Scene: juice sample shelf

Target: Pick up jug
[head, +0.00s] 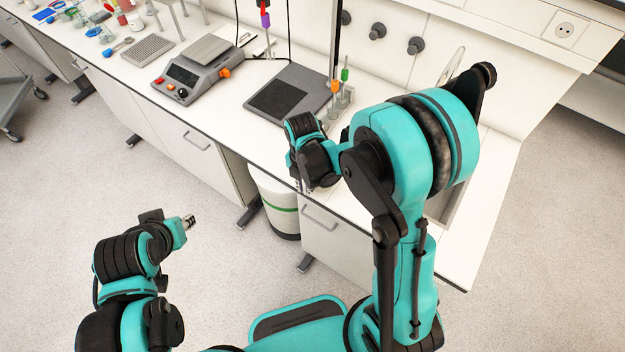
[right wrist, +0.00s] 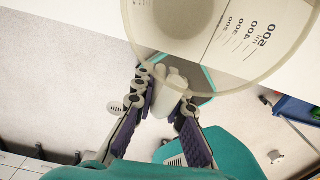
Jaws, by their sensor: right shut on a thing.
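The clear jug (right wrist: 225,55) fills the top of the right wrist view, with dark volume marks on its wall. Its pale handle (right wrist: 172,90) lies between the two fingers of my right gripper (right wrist: 163,88), which is shut on it. In the head view my right gripper (head: 304,184) is at the front edge of the bench, partly hidden by its own wrist, and I cannot make out the jug there. My left gripper (head: 188,222) is out over the floor, away from the bench; its fingers are too small to judge.
The white bench (head: 235,110) holds a grey scale (head: 197,70), a dark flat plate device (head: 287,92) and a small rack with coloured tubes (head: 340,103). A sink (head: 445,205) is at the right, partly behind my right arm. A white bin (head: 275,200) stands under the bench.

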